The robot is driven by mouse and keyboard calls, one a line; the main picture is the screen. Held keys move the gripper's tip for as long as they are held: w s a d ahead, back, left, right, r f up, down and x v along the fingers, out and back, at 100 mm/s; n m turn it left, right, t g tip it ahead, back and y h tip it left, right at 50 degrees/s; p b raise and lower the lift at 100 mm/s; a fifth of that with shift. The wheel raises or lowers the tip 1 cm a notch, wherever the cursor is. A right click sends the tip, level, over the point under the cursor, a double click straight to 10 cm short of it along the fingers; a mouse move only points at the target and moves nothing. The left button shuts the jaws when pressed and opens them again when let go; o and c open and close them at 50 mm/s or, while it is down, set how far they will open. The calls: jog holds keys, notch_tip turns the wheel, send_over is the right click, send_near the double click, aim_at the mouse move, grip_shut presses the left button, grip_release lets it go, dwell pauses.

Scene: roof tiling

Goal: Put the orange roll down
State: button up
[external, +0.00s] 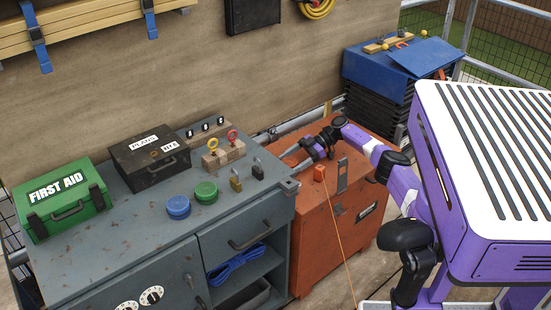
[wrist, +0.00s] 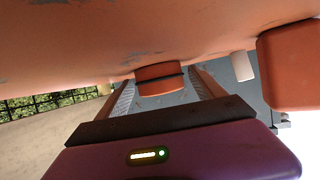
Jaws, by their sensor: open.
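The orange roll (wrist: 160,72) has a dark band and shows between the two fingers of my gripper (wrist: 158,88) in the wrist view. It appears to rest against the orange cabinet top (wrist: 70,45); I cannot tell whether a finger touches it. In the external view my gripper (external: 295,160) is low over the left part of the orange cabinet (external: 325,222). The roll (external: 290,161) is small there and partly hidden by the fingers. The fingers are apart.
An orange box with a trailing line (external: 319,173) stands close beside my gripper, with a grey plate (external: 342,176) to its right. The grey workbench (external: 130,235) on the left holds a green first aid box (external: 62,201), a black box (external: 150,160), blue and green discs, and padlocks.

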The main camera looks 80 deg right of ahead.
jog(key=v, duration=0.5)
jog(key=shift+s+d+f+b, duration=0.2)
jog(key=shift+s+b, duration=0.1)
jog(key=shift+b, duration=0.5)
jog(key=shift+s+d+r+b, duration=0.35)
jog(key=shift+s+r+b, duration=0.35)
jog(key=shift+r+b, duration=0.1)
